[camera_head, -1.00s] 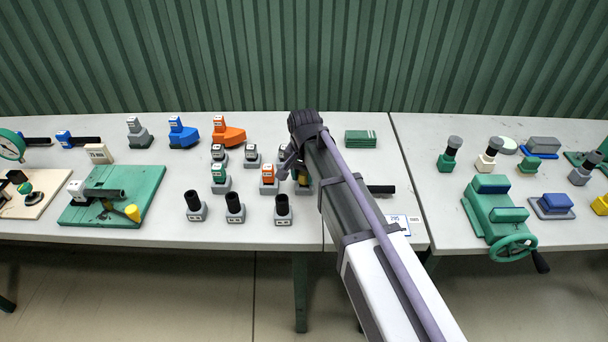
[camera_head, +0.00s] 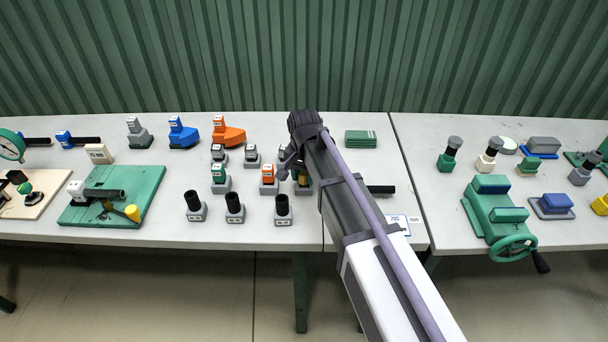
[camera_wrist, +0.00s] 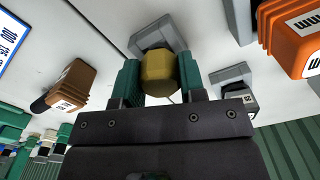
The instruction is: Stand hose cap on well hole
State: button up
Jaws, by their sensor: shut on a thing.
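My gripper (camera_wrist: 160,84) is shut on a yellow, short round piece, likely the hose cap (camera_wrist: 159,70), held between its two green fingers. In the wrist view a grey block (camera_wrist: 152,36) lies right behind the cap. Whether the cap touches this block or sits in a hole there cannot be told, as the cap hides the block's middle. In the head view only a little yellow of the cap (camera_head: 303,177) shows beside my dark wrist, over the grey block (camera_head: 304,189). No open well hole can be clearly made out.
Grey blocks with an orange top (camera_head: 268,174) and a green top (camera_head: 219,173) stand to the left. Black-topped posts (camera_head: 283,205) stand along the front. In the wrist view an orange block (camera_wrist: 288,38) and a brown block (camera_wrist: 69,86) flank my gripper. A green book-like stack (camera_head: 361,138) lies behind right.

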jog(key=shift+f+b, duration=0.5)
jog(key=shift+f, duration=0.05)
dwell(0.5)
jog(key=o, duration=1.1)
jog(key=shift+r, duration=0.1)
jog(key=shift+r+p, duration=3.95)
jog(key=shift+p, duration=0.1)
notch_tip(320, 180, up, 11)
jog(key=p, duration=1)
jog(key=shift+p, duration=0.4)
